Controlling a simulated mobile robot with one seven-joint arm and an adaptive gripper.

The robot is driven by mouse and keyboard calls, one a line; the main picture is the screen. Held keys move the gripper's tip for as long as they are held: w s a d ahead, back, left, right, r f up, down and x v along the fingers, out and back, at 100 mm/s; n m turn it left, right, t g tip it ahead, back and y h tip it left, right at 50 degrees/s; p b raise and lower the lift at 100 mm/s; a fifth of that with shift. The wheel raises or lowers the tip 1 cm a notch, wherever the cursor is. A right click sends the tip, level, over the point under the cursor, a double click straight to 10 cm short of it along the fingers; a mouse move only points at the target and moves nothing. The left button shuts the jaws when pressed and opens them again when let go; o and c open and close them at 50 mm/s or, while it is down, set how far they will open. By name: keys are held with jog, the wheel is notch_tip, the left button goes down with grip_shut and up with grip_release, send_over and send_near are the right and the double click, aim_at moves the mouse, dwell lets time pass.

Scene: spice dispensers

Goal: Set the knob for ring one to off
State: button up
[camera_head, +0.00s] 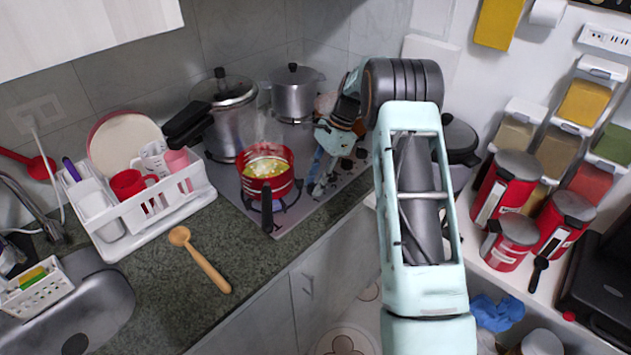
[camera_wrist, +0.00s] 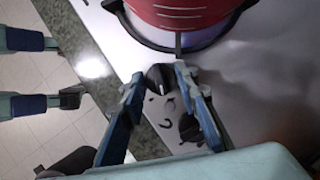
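The stove (camera_head: 230,185) has black knobs (camera_head: 346,163) along its right front edge, partly hidden by my arm. My gripper (camera_head: 322,183) points down at this edge, beside the red pot. In the wrist view my gripper (camera_wrist: 159,76) is open, with one finger on each side of a black knob (camera_wrist: 159,79). Small gaps seem to show between the fingers and the knob; contact is not clear. A second dark knob (camera_wrist: 190,128) lies below, close to the right finger. I cannot tell which knob belongs to ring one.
The red pot (camera_head: 268,183) with yellow food steams on the front ring; its wall (camera_wrist: 185,12) is close above the fingertips. Two steel pots (camera_head: 228,115) stand behind. A wooden spoon (camera_head: 203,262) lies on the counter. Red canisters (camera_head: 507,187) stand on the right.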

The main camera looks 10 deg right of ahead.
jog(key=o, duration=0.4)
jog(key=shift+c, duration=0.2)
jog(key=v, duration=1.2)
